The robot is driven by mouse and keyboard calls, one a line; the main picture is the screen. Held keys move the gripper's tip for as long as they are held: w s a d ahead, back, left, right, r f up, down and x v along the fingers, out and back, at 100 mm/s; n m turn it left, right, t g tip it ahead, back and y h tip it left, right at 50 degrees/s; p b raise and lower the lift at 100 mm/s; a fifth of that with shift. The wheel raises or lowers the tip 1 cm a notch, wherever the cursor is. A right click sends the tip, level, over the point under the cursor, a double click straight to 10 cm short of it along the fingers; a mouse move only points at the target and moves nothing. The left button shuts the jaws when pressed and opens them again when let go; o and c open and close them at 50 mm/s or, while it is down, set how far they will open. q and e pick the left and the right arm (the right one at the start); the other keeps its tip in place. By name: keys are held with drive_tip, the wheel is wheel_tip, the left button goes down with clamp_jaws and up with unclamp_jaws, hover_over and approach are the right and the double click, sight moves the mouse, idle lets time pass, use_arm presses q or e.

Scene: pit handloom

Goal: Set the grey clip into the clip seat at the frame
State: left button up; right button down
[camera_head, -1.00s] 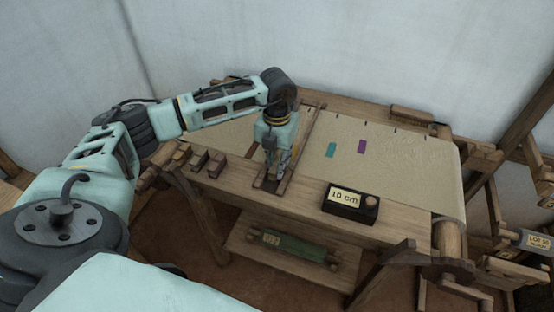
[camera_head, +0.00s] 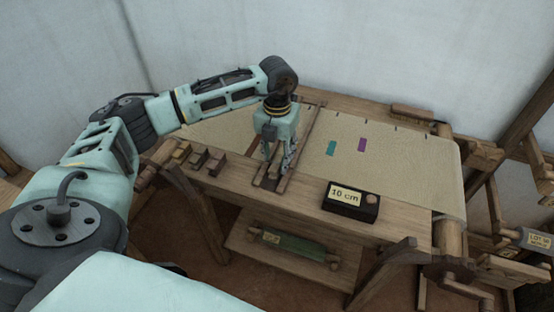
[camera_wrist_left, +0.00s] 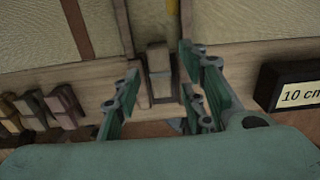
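My left gripper (camera_head: 276,172) points down over the front rail of the loom frame, at the lower end of two dark wooden strips. In the left wrist view its two fingers (camera_wrist_left: 160,92) are spread apart with a gap between them. A small grey-brown block, which looks like the grey clip (camera_wrist_left: 159,62), stands between dark side pieces at the rail, in line with that gap. The fingers do not visibly touch it. The side pieces look like the clip seat (camera_wrist_left: 186,72). I cannot tell how deep the clip sits. My right gripper is not in view.
Several small wooden blocks (camera_head: 198,160) stand on the rail to the left. A black box marked "10 cm" (camera_head: 350,203) stands to the right. Beige cloth (camera_head: 400,165) with a teal and a purple patch covers the loom. A green piece (camera_head: 290,246) lies on the lower shelf.

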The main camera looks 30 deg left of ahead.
sight(277, 162)
use_arm(q)
wheel_tip(277, 162, up, 10)
drive_tip(key=b, duration=0.1)
drive_tip(key=shift+s, duration=0.1)
idle(0.6)
